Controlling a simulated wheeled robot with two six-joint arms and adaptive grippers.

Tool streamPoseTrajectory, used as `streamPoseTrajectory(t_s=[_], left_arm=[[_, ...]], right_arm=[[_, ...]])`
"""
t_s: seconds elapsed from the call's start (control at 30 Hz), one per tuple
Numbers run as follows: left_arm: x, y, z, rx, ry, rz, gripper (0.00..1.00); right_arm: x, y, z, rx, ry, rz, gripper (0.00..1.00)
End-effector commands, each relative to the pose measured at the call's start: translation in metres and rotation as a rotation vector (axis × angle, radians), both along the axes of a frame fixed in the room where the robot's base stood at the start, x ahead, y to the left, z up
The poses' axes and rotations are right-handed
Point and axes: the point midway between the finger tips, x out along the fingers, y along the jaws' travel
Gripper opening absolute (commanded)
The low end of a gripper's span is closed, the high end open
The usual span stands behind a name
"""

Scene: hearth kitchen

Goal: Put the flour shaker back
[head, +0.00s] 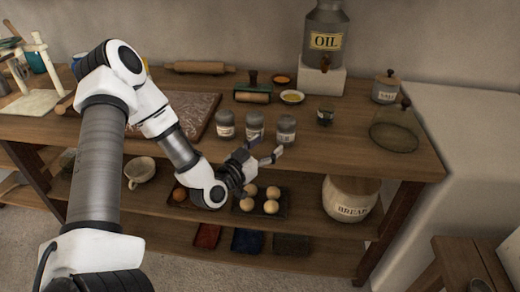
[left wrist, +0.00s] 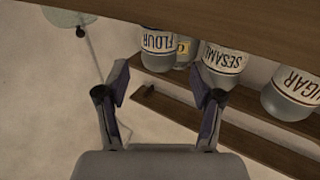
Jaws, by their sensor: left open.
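In the left wrist view, a clear jar labelled FLOUR (left wrist: 157,42) stands just beyond my fingertips, its upper part cut off by a wooden board. My left gripper (left wrist: 160,75) is open with nothing between its fingers. In the head view my left gripper (head: 268,151) is at the front of the wooden table, by three grey-lidded shakers (head: 225,125), (head: 254,126), (head: 286,129) standing in a row. Their labels are too small to read, so I cannot tell which is the flour shaker. My right gripper is not in view.
Jars labelled SESAME (left wrist: 225,57) and SUGAR (left wrist: 296,92) stand right of FLOUR in the wrist view. Eggs (head: 271,207) and a BREAD crock (head: 350,198) sit below.

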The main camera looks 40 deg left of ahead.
Motion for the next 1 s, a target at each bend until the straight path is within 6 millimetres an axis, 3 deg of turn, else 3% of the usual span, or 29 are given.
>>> streamPoseTrajectory(t_s=[0.1,0.27,0.37,0.43,0.5,0.6,0.7,0.83,1.0], left_arm=[[-0.022,0.001,0.002,-0.004,0.001,0.003,0.67],[-0.033,-0.009,-0.01,-0.002,0.045,-0.023,0.67],[-0.038,-0.037,-0.052,-0.018,0.226,-0.092,0.67],[-0.055,-0.068,-0.103,-0.039,0.45,-0.15,0.67],[-0.093,-0.099,-0.165,-0.061,0.741,-0.183,0.67],[-0.17,-0.129,-0.234,-0.075,1.134,-0.153,0.67],[-0.24,-0.141,-0.268,-0.063,1.414,-0.07,0.67],[-0.284,-0.144,-0.28,-0.047,1.569,0.01,0.67],[-0.288,-0.143,-0.281,-0.051,1.582,0.021,0.67]], right_arm=[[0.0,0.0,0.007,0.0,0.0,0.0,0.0],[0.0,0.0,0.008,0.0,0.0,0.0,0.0],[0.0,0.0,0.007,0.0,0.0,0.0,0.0],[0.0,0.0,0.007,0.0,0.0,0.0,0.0],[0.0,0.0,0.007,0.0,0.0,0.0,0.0],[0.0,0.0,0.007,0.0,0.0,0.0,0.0],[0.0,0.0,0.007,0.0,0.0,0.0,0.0],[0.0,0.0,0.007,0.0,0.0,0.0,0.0],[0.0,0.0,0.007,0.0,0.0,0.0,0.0]])
